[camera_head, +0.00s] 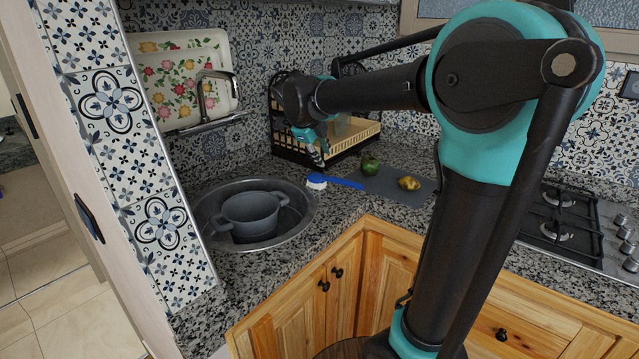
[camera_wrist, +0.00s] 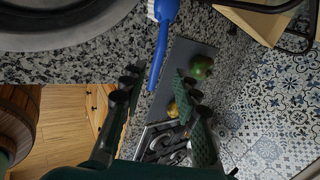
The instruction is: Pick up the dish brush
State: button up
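The dish brush (camera_head: 343,182) lies on the granite counter just right of the sink; it has a blue handle and a white bristle head. In the wrist view the brush (camera_wrist: 161,45) runs from the top edge down to near the gap between my fingertips, head end cut off by the frame. My gripper (camera_wrist: 157,80) is open, its two fingers well apart with nothing between them. In the head view my gripper (camera_head: 319,152) hangs above the counter just behind the brush, pointing down; its fingers are small and partly unclear there.
A round metal sink (camera_head: 207,203) holds a grey pot (camera_head: 249,213). A dark board (camera_head: 383,185) carries a green fruit (camera_head: 370,166) and a yellowish one (camera_head: 409,183). A dish rack (camera_head: 354,140) stands behind; a faucet (camera_head: 205,92) rises at left. A gas stove (camera_head: 556,229) is at right.

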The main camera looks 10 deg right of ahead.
send_near(334, 180)
jog(key=x, duration=0.5)
jog(key=shift+w+d+f, duration=0.1)
jog(key=shift+d+f, duration=0.05)
jog(key=shift+x, duration=2.9)
grip_shut()
